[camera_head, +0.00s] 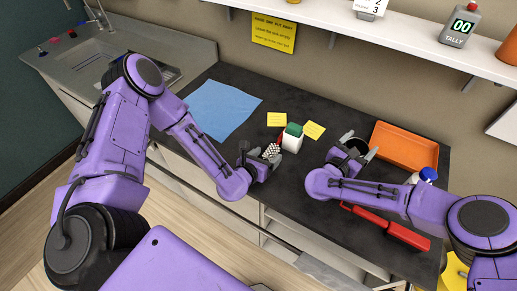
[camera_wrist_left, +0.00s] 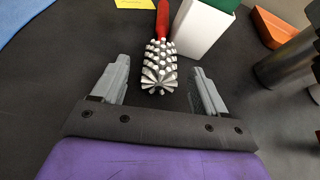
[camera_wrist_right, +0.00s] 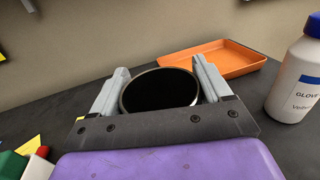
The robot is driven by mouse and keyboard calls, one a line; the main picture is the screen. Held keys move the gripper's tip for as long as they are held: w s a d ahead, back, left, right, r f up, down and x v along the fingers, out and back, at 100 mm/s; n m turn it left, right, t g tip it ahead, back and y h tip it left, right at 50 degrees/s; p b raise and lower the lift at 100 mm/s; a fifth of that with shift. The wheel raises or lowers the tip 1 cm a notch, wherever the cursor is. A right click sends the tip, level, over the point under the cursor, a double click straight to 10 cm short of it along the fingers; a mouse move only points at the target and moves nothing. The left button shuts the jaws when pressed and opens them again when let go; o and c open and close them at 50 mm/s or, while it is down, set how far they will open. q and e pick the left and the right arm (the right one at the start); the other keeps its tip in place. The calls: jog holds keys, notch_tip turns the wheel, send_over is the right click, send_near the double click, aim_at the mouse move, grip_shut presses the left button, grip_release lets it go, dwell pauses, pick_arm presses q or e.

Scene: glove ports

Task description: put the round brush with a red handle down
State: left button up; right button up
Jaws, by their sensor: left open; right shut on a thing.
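The round brush with a red handle (camera_wrist_left: 160,68) lies on the dark counter in the left wrist view, its studded silver head towards me and its red handle pointing away. Its head also shows in the head view (camera_head: 271,151). My left gripper (camera_head: 262,160) is open, with its fingers (camera_wrist_left: 159,88) apart on either side of the brush head and clear of it. My right gripper (camera_head: 355,149) is shut on a dark round cup-like thing (camera_wrist_right: 158,92), which is partly hidden by the gripper.
A white box with a green top (camera_head: 292,138) stands right beside the brush handle. Yellow notes (camera_head: 277,119) and a blue cloth (camera_head: 222,110) lie behind. An orange tray (camera_head: 405,147), a white bottle with a blue cap (camera_wrist_right: 298,75) and a long red tool (camera_head: 400,232) are at the right.

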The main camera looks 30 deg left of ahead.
pick_arm(q)
jog(key=v, duration=0.9)
jog(key=shift+s+d+f, duration=0.1)
jog(key=shift+s+f, duration=0.05)
jog(key=shift+v, duration=0.95)
jog(key=x, duration=1.1)
jog(key=shift+w+f, duration=0.3)
jog(key=shift+f, duration=0.05)
jog(key=c, duration=1.2)
